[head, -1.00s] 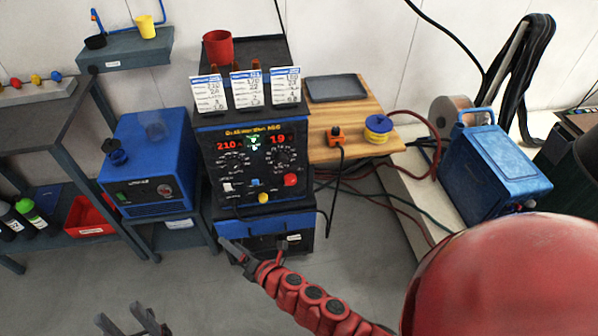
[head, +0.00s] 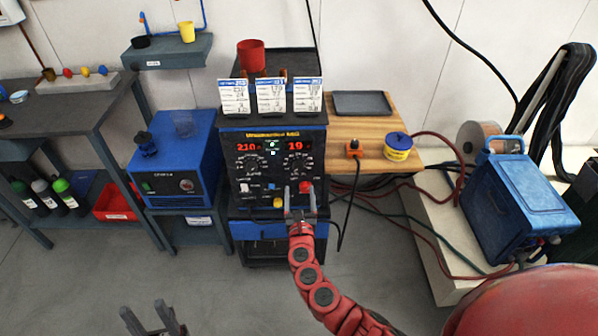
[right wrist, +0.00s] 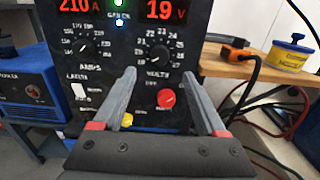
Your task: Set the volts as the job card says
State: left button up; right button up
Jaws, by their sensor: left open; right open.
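The welding machine (head: 272,170) stands ahead with a black front panel. Its red displays read 210 A and 19 V, also in the right wrist view. The volts knob (right wrist: 158,54) sits under the right display, the amps knob (right wrist: 87,47) under the left one. Three job cards, left (head: 235,97), middle (head: 271,96) and right (head: 308,95), stand on top; their small print is too fine to read surely. My right gripper (head: 301,212) is open and empty before the lower panel, below the volts knob. My left gripper (head: 147,318) is open at the bottom left, away from the machine.
A red knob (right wrist: 166,98) and a yellow button (right wrist: 127,119) lie low on the panel near my right fingers. A wooden side table (head: 372,125) with an orange clamp (head: 354,149) is to the right. A blue unit (head: 177,160) stands left. Cables hang at right.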

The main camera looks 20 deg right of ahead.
aim_at(299, 168)
jog(key=b+x, duration=0.1)
jog(key=x, duration=0.3)
jog(key=b+x, duration=0.1)
jog(key=x, duration=0.4)
jog(key=shift+f, duration=0.25)
jog(key=shift+w+d+r, duration=0.1)
jog(key=shift+w+r, duration=0.05)
jog(key=shift+w, duration=0.15)
grip_shut()
